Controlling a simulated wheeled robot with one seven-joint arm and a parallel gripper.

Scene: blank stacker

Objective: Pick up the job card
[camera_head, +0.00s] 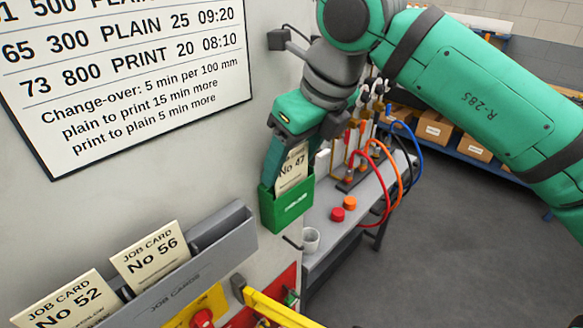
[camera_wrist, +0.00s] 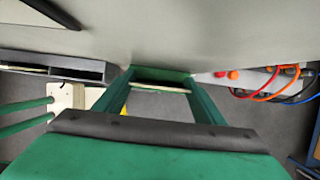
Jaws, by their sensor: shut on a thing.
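The job card No 47 (camera_head: 292,173) is a cream card standing upright in a small green holder (camera_head: 288,210) on the pale machine wall. Its lower part is hidden inside the holder. My gripper (camera_head: 285,165) reaches down from above and is shut on this card, with its fingers just at the holder's mouth. In the wrist view, the card's cream edge (camera_wrist: 160,88) lies between the two green fingers, with the holder (camera_wrist: 160,74) close around it.
Job cards No 56 (camera_head: 150,257) and No 52 (camera_head: 65,303) stand in a grey rack (camera_head: 215,240) at lower left. A grey bench (camera_head: 345,215) with coloured hoses, red and orange knobs and a cup stands right of the holder. A schedule board (camera_head: 130,80) hangs at upper left.

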